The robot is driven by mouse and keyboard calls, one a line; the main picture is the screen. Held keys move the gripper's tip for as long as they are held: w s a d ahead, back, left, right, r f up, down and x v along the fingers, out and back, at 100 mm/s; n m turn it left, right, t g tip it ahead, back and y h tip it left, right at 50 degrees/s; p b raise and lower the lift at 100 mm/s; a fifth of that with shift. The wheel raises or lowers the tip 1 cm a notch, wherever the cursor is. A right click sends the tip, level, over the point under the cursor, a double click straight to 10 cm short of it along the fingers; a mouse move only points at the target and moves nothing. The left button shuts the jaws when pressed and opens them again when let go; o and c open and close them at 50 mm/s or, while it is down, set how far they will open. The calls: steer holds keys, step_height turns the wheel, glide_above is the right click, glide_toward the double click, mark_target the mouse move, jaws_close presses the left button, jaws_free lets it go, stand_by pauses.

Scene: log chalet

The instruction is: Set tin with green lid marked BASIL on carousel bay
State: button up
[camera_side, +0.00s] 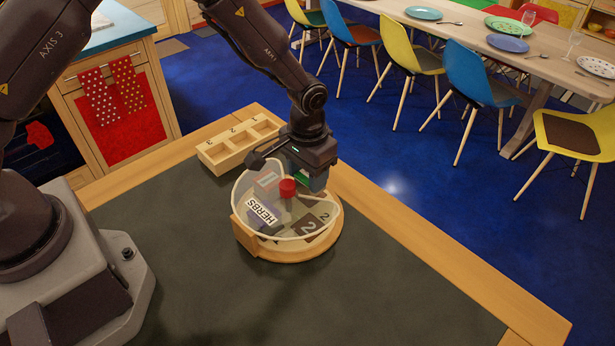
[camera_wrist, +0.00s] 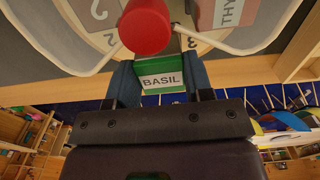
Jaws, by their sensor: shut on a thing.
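The tin with the green lid marked BASIL (camera_wrist: 160,77) is between the fingers of my gripper (camera_wrist: 160,85), which is shut on it. In the side view a bit of its green (camera_side: 302,180) shows under my gripper (camera_side: 308,180), at the far side of the carousel (camera_side: 290,250). The carousel is a round wooden turntable with a red knob (camera_side: 288,187), clear curved dividers, a HERBS sign (camera_side: 262,212) and numbered bays. A tile marked 2 (camera_side: 309,227) faces the front. In the wrist view the red knob (camera_wrist: 145,28) is close to the tin. Whether the tin touches the bay floor is hidden.
A tin marked THY (camera_wrist: 232,12) stands on the carousel beside the held tin in the wrist view. A wooden tray with numbered compartments (camera_side: 240,142) lies behind the carousel, to the left. The dark table top (camera_side: 400,290) is clear at the front and right.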

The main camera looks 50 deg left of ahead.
steer(key=shift+f, duration=0.7)
steer(key=shift+f, duration=0.1)
steer(key=o, duration=0.7)
steer(key=shift+c, duration=0.2)
steer(key=s+a+r+t, duration=0.1)
steer(key=s+a+r, duration=0.1)
steer(key=r, duration=0.9)
steer(key=s+a+r+t, duration=0.1)
steer(key=s+r, duration=0.1)
steer(key=r, duration=0.9)
steer(key=s+a+r+t, duration=0.1)
steer(key=s+a+r, duration=0.2)
steer(key=s, duration=0.6)
steer(key=s+a+r+t, duration=0.2)
steer(key=s+r, duration=0.3)
steer(key=s, duration=0.5)
steer(key=shift+a+r+t, duration=0.3)
steer(key=shift+a, duration=0.35)
